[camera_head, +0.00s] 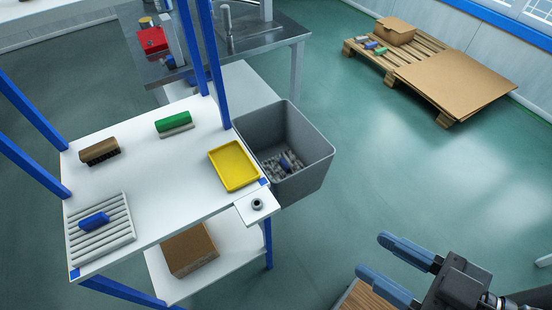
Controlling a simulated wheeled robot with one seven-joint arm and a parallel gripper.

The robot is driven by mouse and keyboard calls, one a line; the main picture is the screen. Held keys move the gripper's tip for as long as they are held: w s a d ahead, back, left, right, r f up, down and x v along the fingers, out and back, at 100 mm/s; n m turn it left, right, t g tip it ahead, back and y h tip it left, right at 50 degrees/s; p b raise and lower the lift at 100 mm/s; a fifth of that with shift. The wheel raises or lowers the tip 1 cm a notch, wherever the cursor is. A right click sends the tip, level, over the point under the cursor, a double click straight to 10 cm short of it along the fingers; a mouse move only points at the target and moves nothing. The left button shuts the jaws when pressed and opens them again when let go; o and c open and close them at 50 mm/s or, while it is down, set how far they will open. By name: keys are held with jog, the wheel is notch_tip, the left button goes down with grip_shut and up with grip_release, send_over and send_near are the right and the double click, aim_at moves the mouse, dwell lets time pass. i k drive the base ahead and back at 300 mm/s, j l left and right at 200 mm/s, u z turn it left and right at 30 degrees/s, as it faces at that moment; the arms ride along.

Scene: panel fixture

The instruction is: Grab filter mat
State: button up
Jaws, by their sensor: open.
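A pale grey ribbed mat (122,240), which looks like the filter mat, lies flat at the front left corner of the white table (165,208). A small blue block-like piece (94,222) rests on top of it and covers part of its middle. My gripper (371,254) is at the lower right of the view, over the floor beyond the table's right side. Its two blue-grey fingers are apart, point left and hold nothing. It is far to the right of the mat.
Blue posts rise at the table's edges. On the table are a brown brush (100,151), a green-topped block (173,122) and a yellow tray (233,166). A grey bin (310,165) adjoins its right side. A cardboard box (188,250) sits on the lower shelf. The table's middle is clear.

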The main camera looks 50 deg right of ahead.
aim_at(98, 229)
jog(key=i+j, duration=0.1)
jog(key=j, duration=0.2)
jog(key=i+j, duration=0.1)
jog(key=j, duration=0.2)
jog(key=j+z, duration=0.2)
jog(key=j, duration=0.65)
jog(key=k+j+z, duration=0.15)
jog(key=j, duration=0.65)
jog(key=k+j+z, duration=0.2)
jog(key=k+j, duration=0.2)
jog(key=i+l, duration=0.1)
